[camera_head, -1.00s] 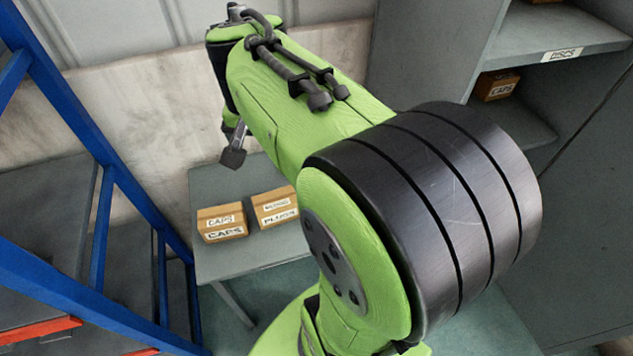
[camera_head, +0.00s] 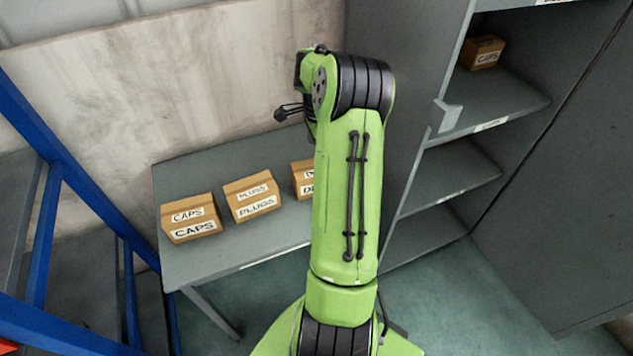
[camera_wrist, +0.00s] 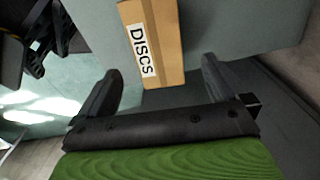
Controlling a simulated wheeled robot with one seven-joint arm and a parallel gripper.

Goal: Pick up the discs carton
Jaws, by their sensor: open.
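The discs carton (camera_wrist: 154,45) is a brown box with a white label reading DISCS, seen between and beyond my fingers in the wrist view. In the head view a carton (camera_head: 303,180) with a label starting with D stands on the grey table, partly hidden behind my arm. My gripper (camera_wrist: 160,85) is open, with one finger on each side of the carton's near end.
A caps carton (camera_head: 190,218) and a plugs carton (camera_head: 252,196) stand to the left on the grey table (camera_head: 225,250). A blue rack (camera_head: 80,195) is at the left. A grey cabinet (camera_head: 455,180) at the right holds another caps carton (camera_head: 483,53).

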